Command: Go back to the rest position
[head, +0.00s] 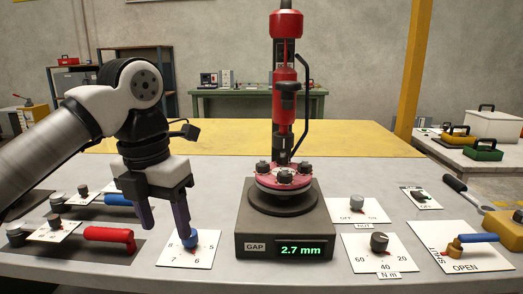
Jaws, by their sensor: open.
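My gripper (165,228) is at the left of the head view, pointing down, with two dark fingers set apart. Nothing shows between them. I cannot tell whether the fingertip touches the knob. The flanged spool (284,178), with a pink-red flange and dark bolts, stands upright on a dark base (255,219) whose display reads GAP 2.7 mm. A red tool (285,90) stands upright above the spool.
A red-handled lever (108,235) lies left of my gripper. Knobs on white plates, including a N m dial (379,243), and a blue-handled valve (470,240) marked OPEN stand at the right. The grey bench (215,170) is bare behind the dial plate.

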